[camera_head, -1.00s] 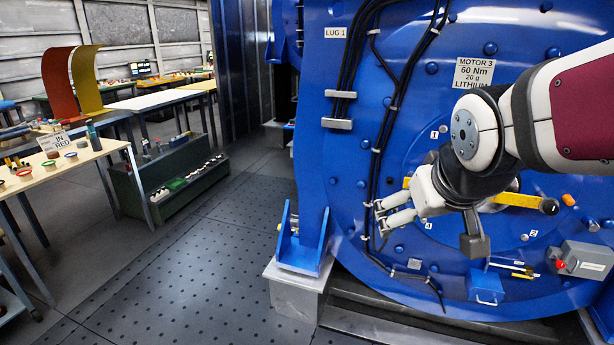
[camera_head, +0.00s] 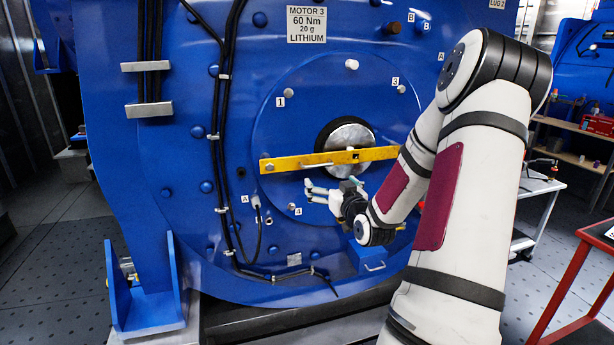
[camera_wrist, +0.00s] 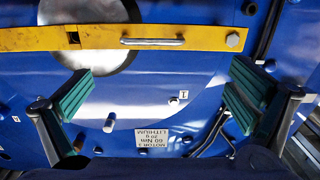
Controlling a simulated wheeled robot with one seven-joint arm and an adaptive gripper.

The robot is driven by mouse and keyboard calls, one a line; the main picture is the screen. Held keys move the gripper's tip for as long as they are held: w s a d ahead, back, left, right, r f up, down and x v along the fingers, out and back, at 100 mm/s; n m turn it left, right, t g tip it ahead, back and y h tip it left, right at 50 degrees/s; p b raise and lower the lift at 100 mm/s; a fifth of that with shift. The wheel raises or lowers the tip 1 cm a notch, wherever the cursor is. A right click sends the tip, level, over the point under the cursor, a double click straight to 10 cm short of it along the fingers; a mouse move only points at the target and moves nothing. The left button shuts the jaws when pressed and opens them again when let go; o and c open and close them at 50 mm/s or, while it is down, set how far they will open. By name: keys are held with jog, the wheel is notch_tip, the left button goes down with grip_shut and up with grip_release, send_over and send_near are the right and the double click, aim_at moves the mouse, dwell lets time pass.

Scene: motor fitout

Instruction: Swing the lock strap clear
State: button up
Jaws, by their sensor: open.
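The lock strap is a yellow bar (camera_head: 285,164) lying level across the round metal hub (camera_head: 350,137) on the blue motor face. It has a thin silver handle near its middle and a bolt at its left end. In the wrist view the strap (camera_wrist: 200,38) crosses the top of the picture, with the handle (camera_wrist: 150,41) and bolt in sight. My gripper (camera_head: 308,191) shows just below the strap in the head view. Its green-padded fingers (camera_wrist: 160,88) are spread wide with nothing between them. The strap's right end is partly hidden by my arm.
Black cables (camera_head: 222,120) run down the motor face left of the strap. A small blue box (camera_head: 368,262) with a handle is low on the motor, below my gripper. A red-framed table (camera_head: 570,285) and a white cart (camera_head: 540,190) stand at the right.

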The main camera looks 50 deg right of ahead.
aim_at(319, 166)
jog(key=shift+h, duration=0.3)
jog(key=x, duration=0.4)
jog(key=b+x, duration=0.1)
jog(key=x, duration=0.4)
jog(key=d+x, duration=0.1)
jog(key=x, duration=0.3)
jog(key=shift+d, duration=0.1)
